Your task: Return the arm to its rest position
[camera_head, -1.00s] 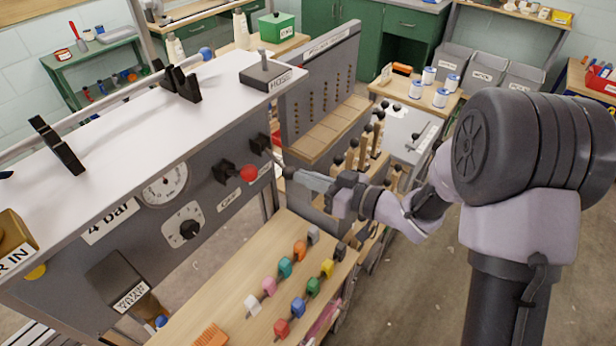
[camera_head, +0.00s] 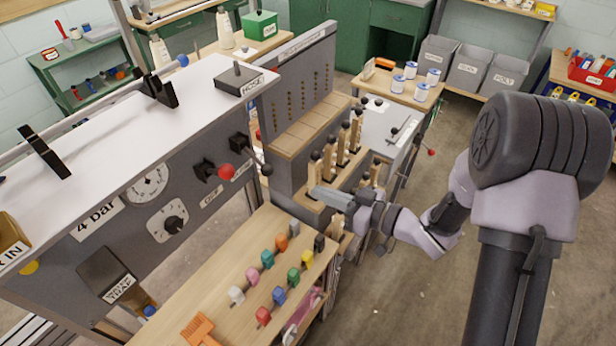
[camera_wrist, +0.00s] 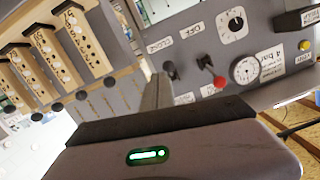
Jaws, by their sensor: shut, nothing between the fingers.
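In the wrist view the closed fingers (camera_wrist: 157,93) point up toward the grey control panel. The red-knobbed lever (camera_head: 227,172) on the panel is to the left of the gripper, apart from it.
The grey control panel (camera_head: 110,215) stands at left. A small table (camera_head: 383,88) with blue-lidded cans is at the back. Open floor (camera_head: 400,290) lies below my arm.

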